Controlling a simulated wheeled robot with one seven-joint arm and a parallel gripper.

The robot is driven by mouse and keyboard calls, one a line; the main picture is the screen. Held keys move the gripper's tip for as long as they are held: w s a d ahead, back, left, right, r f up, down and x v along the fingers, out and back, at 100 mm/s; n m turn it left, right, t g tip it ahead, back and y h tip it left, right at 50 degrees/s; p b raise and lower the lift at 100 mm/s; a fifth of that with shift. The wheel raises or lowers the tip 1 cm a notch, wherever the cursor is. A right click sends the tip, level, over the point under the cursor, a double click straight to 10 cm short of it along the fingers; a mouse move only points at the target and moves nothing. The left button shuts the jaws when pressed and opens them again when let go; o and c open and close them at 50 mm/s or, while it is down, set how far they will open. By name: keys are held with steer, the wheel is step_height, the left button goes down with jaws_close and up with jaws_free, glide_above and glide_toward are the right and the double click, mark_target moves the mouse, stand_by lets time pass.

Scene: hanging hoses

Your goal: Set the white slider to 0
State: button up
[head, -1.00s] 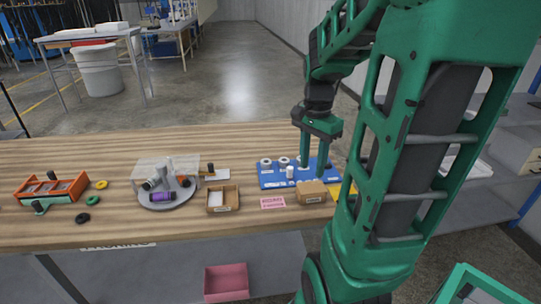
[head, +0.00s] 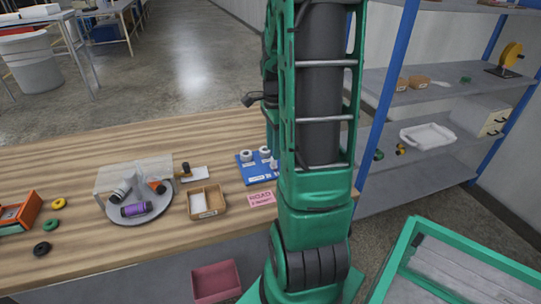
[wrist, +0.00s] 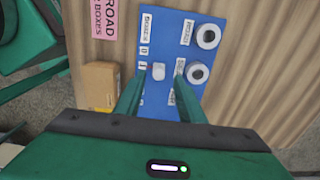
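The blue panel (wrist: 182,30) fills the middle of the wrist view; in the head view its left part shows (head: 246,174), and my arm hides the rest. The white slider (wrist: 158,71) is a small light knob on the panel. Labels "0" and "1" stand in a column to its left, and the knob looks level with the lower one, near the "1". My gripper (wrist: 159,76) is open, with one green fingertip on each side of the knob. I cannot tell whether the fingers touch it. In the head view my arm hides most of the gripper.
Two round white knobs (wrist: 202,55) sit on the panel right of the slider. A cardboard box (wrist: 101,87) and pink card (wrist: 104,20) lie beside the panel. The wooden table (head: 75,155) also holds a turntable (head: 140,210) and open box (head: 207,202).

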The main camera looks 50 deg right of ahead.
mark_target(274, 163)
steer(key=shift+f, duration=1.9)
steer(key=shift+c, duration=0.4)
jaws_close()
